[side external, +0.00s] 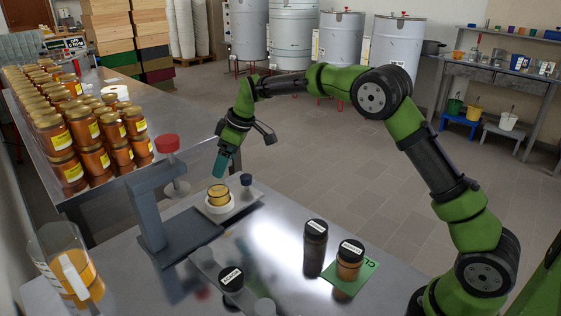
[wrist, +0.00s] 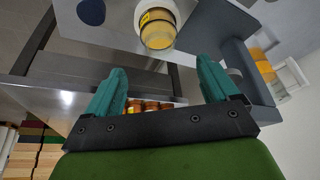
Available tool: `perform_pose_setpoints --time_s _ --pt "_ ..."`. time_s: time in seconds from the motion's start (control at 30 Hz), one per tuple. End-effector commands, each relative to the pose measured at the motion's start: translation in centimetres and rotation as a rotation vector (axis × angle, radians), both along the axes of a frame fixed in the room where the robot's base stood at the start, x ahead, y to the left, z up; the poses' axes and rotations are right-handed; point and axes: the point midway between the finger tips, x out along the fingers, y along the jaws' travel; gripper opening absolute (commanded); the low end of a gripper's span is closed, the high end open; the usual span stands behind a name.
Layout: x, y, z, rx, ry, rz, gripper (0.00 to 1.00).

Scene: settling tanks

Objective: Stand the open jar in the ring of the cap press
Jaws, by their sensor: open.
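The open jar (side external: 218,195), clear with amber contents, stands upright with a white ring (side external: 219,209) around its foot. It also shows in the wrist view (wrist: 158,30), just beyond my fingertips. The press also shows at right in the wrist view (wrist: 246,66). I cannot tell whether the white ring belongs to the press. My gripper (side external: 221,166) is open and empty, tilted, above the jar and apart from it; its fingers also show in the wrist view (wrist: 161,68).
A dark-topped item (side external: 246,180) stands right behind the jar. A jug of amber liquid (side external: 70,265) is at left. Many filled jars (side external: 82,130) crowd the back-left table.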

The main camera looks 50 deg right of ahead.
Motion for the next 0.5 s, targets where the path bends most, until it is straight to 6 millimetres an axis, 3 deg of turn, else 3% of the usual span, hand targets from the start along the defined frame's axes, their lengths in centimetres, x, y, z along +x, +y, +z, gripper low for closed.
perform_pose_setpoints --time_s 0.33,0.43,0.5 --pt "-1.8 -0.8 4.1 0.007 -0.004 -0.021 0.88" --pt "-3.8 -0.9 6.4 0.029 -0.013 -0.081 0.88" --pt "-6.1 -1.0 8.4 0.053 -0.022 -0.147 0.88"
